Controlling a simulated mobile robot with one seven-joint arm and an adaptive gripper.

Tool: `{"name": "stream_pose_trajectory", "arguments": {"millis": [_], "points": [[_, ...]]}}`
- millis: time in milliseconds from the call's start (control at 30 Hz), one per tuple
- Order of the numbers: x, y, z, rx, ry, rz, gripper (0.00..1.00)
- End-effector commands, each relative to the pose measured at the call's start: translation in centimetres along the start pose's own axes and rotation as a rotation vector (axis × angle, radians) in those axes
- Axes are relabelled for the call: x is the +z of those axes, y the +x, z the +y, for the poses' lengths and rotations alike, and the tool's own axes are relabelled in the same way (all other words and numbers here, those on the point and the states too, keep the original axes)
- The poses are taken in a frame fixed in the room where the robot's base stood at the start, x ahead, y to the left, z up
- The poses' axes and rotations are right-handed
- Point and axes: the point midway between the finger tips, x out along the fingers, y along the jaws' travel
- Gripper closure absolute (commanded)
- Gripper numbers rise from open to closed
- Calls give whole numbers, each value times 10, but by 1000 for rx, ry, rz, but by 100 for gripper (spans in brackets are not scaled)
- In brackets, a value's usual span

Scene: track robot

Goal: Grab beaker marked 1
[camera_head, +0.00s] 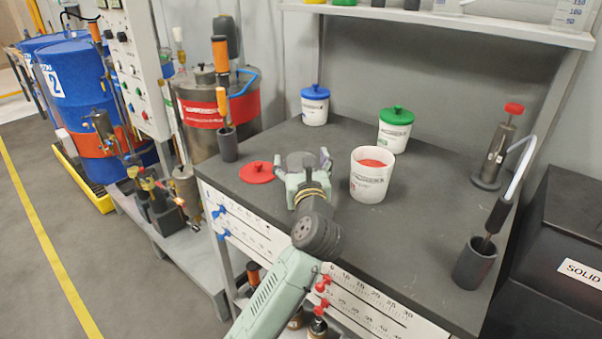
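My gripper (303,165) is over the left front part of the dark bench, its fingers spread apart. A grey round shape shows between the fingers; I cannot tell whether it is a held thing or part of the gripper. I can read no mark 1 on any vessel. An open white container (370,184) with red contents stands just right of my gripper, apart from it. A white container with a blue lid (315,107) and one with a green lid (394,133) stand farther back. Clear vessels with graduations (574,12) show partly on the shelf, cut off by the top edge.
A red lid (258,173) lies left of my gripper. A steel vessel with a red band (212,110) stands left of the bench (400,255). A metal cylinder with a red knob (494,155) and a dark cup (475,265) stand at right. The bench's front middle is clear.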

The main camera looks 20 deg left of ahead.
Motion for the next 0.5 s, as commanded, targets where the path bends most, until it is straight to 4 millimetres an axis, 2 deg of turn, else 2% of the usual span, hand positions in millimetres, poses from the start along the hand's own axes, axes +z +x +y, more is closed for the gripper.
{"name": "stream_pose_trajectory", "arguments": {"millis": [200, 500], "points": [[0, 1, 0, 0, 0, -1, 22], [0, 0, 0, 1, 0, 0, 42]]}}
